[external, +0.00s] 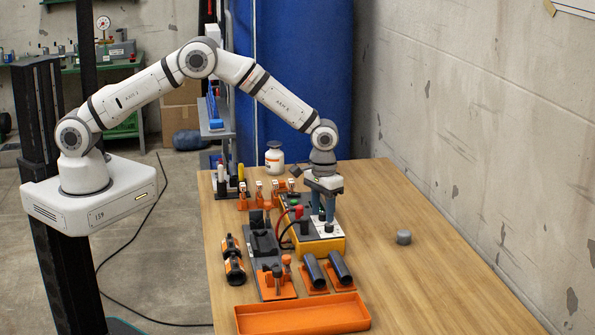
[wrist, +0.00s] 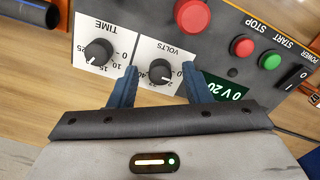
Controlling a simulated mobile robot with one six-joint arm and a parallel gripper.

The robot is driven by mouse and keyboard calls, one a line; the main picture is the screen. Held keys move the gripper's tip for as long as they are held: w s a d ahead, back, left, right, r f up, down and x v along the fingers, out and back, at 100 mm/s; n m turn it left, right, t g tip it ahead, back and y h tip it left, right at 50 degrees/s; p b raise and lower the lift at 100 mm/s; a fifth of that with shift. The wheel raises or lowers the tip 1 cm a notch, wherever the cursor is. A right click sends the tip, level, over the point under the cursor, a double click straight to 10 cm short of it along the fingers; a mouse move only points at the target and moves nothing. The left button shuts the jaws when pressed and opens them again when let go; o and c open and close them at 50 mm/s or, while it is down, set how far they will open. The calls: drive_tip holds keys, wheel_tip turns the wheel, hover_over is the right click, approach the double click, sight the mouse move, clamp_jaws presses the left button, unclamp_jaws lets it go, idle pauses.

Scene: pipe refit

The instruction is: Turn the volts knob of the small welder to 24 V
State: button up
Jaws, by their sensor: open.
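The small welder (external: 322,246) sits on the bench, with an orange-yellow base and a dark and white top panel. Its black volts knob (wrist: 160,72) is on a white label square in the wrist view, with a pale pointer mark; its exact setting is hard to read. My gripper (wrist: 158,72) is open, with one blue finger on each side of the volts knob; I cannot tell whether they touch it. In the external view my gripper (external: 323,213) points down over the welder. The green display (wrist: 226,89) shows "0 V 20", partly hidden by my gripper.
The time knob (wrist: 98,52) is close to the left finger. A red button (wrist: 192,16), start and stop buttons and a power switch share the panel. The right bench is mostly clear.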

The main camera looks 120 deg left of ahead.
drive_tip(key=shift+f, duration=0.1)
drive_tip(key=shift+c, duration=0.5)
clamp_jaws()
drive_tip(key=shift+f+m+b, duration=0.1)
drive_tip(key=shift+m+b, duration=0.2)
drive_tip(key=shift+b, duration=0.2)
drive_tip(key=m+b, duration=0.2)
drive_tip(key=shift+m+b, duration=0.3)
drive_tip(key=shift+m, duration=0.1)
drive_tip(key=m+b, duration=0.2)
drive_tip(key=m, duration=0.3)
drive_tip(key=shift+b, duration=0.4)
drive_tip(key=shift+m, duration=0.3)
drive_tip(key=shift+o, duration=0.5)
unclamp_jaws()
